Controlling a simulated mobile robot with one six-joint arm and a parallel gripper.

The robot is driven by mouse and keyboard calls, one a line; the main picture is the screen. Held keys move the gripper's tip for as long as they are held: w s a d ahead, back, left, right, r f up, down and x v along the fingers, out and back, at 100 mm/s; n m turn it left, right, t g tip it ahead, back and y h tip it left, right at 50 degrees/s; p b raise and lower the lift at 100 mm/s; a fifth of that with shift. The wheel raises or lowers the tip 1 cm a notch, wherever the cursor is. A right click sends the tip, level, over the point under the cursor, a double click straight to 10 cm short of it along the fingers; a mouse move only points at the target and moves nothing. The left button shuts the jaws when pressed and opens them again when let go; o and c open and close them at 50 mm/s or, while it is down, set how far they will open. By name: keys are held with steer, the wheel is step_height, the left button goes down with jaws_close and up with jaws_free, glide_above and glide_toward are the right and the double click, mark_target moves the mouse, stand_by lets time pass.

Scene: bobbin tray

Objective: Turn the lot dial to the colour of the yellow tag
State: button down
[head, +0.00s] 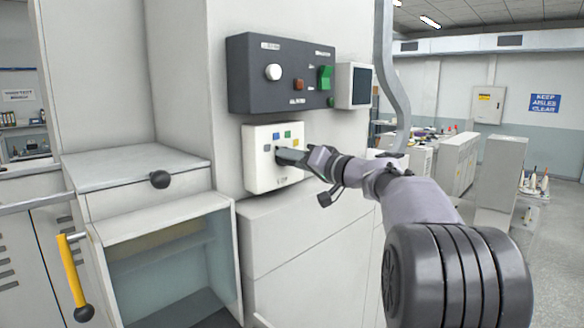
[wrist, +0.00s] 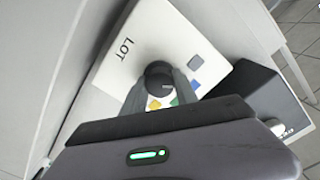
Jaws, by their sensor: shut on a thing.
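The lot panel (head: 258,172) is a white box on the machine wall, below the dark control panel. In the wrist view its white face (wrist: 135,45) carries the word LOT and small coloured patches, including a yellow patch (wrist: 153,104) and a grey-blue patch (wrist: 196,62). The round dark dial (wrist: 159,69) sits on this face. My gripper (head: 283,154) reaches the panel from the right and is shut on the dial, one finger on each side in the wrist view (wrist: 160,80). The dial's pointer cannot be made out. I see no separate yellow tag.
The dark control panel (head: 245,90), with a white knob and a green switch, is just above. A small screen box (head: 354,86) is beside it. Open floor shows at right.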

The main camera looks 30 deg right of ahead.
steer(key=m+b, duration=0.1)
steer(key=m, duration=0.3)
steer(key=shift+f+m+b, duration=0.1)
steer(key=shift+m+b, duration=0.2)
steer(key=shift+b, duration=0.05)
steer(key=m, duration=0.5)
steer(key=shift+m, duration=0.3)
steer(key=m+p, duration=0.1)
steer(key=m, duration=0.4)
steer(key=shift+m+p, duration=1.2)
steer(key=shift+m, duration=1.2)
steer(key=c, duration=0.9)
jaws_free()
steer(key=shift+c, duration=0.2)
